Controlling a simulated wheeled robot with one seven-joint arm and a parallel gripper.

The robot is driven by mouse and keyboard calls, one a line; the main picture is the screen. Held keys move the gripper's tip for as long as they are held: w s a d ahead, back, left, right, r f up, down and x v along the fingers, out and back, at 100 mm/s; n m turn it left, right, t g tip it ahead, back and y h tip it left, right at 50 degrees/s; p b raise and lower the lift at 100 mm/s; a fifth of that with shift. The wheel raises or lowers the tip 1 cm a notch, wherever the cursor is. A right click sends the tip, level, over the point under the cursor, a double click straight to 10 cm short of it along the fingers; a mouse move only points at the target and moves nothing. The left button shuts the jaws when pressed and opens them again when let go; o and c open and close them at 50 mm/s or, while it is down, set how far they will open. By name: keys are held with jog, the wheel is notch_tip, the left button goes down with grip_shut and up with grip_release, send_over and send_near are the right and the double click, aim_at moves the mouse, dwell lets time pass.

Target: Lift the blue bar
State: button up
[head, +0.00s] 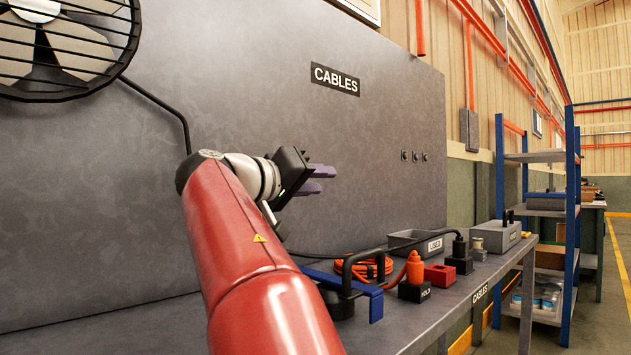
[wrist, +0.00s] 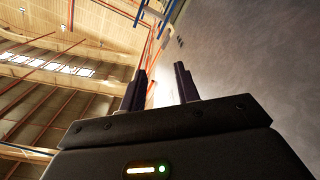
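The blue bar (head: 361,287) is on the workbench in the head view, low and near the middle. Its far right end hangs down in a short blue block, and my red arm hides its left part. A dark base (head: 338,304) shows beneath it. My gripper (head: 322,179) is up in the air above the bench and the bar, in front of the grey panel. Its two purple-tipped fingers are apart with nothing between them. The wrist view shows the fingers (wrist: 160,88) spread against the wall and ceiling; the bar is not in that view.
A black cable arches beside the bar to a black plug (head: 459,250). An orange cable coil (head: 367,270), an orange plug (head: 414,268), a red block (head: 440,275) and grey bins (head: 418,240) stand on the bench (head: 425,322). A fan (head: 65,45) is upper left. Air around my gripper is free.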

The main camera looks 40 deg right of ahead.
jog(key=a+b, duration=0.1)
jog(key=a, duration=0.6)
jog(key=shift+s+a, duration=0.35)
jog(key=shift+a, duration=0.05)
